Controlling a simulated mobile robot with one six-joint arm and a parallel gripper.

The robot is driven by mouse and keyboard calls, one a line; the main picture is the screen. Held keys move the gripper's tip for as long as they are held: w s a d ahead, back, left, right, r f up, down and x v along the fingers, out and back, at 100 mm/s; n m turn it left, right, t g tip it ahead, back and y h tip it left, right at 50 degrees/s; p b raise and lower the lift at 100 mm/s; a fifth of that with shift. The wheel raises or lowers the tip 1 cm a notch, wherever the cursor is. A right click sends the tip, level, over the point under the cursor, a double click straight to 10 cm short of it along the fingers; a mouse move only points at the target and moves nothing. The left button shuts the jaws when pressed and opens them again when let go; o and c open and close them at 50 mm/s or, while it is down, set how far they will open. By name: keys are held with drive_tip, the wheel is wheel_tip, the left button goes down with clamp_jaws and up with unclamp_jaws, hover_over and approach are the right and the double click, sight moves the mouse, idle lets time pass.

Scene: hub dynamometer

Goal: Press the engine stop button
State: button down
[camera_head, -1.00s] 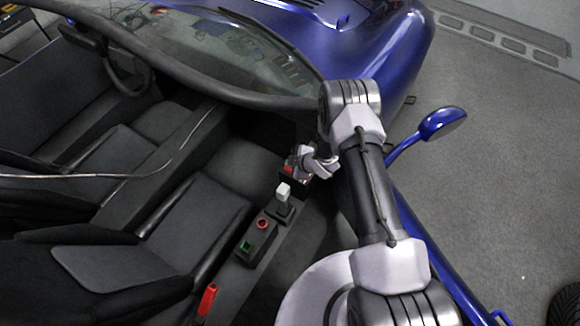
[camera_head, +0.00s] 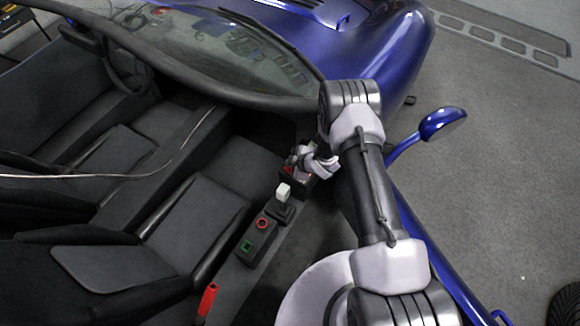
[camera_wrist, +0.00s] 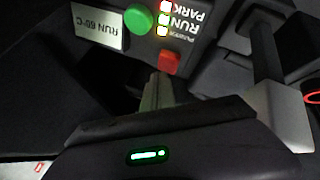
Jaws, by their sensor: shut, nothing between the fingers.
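A small black control panel shows in the head view (camera_head: 312,183), partly hidden by my gripper (camera_head: 302,158). In the wrist view the panel (camera_wrist: 195,12) appears upside down, with a round green button (camera_wrist: 138,18), a square red button (camera_wrist: 169,62) and lit indicators beside "RUN" and "PARK". My gripper (camera_wrist: 163,82) is shut and empty, its tips just below the red button in that picture; contact cannot be told. A second box (camera_head: 256,238) has a round red button (camera_head: 263,223) and a square green button (camera_head: 246,246). No "engine stop" label is legible.
A white-topped lever (camera_head: 283,191) stands between the two boxes; it also shows in the wrist view (camera_wrist: 275,112). A red handle (camera_head: 208,298) stands nearer by the black seat (camera_head: 195,220). The windshield frame (camera_head: 215,92) is close beyond my gripper.

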sight(290, 169)
drive_tip(key=shift+f, duration=0.1)
idle(0.3)
drive_tip(key=shift+f+b, duration=0.3)
drive_tip(key=shift+b, duration=0.25)
drive_tip(key=shift+f, duration=0.2)
drive_tip(key=shift+r, duration=0.65)
wheel_tip(290, 169, up, 6)
drive_tip(key=p, duration=0.4)
drive_tip(key=shift+p, duration=0.3)
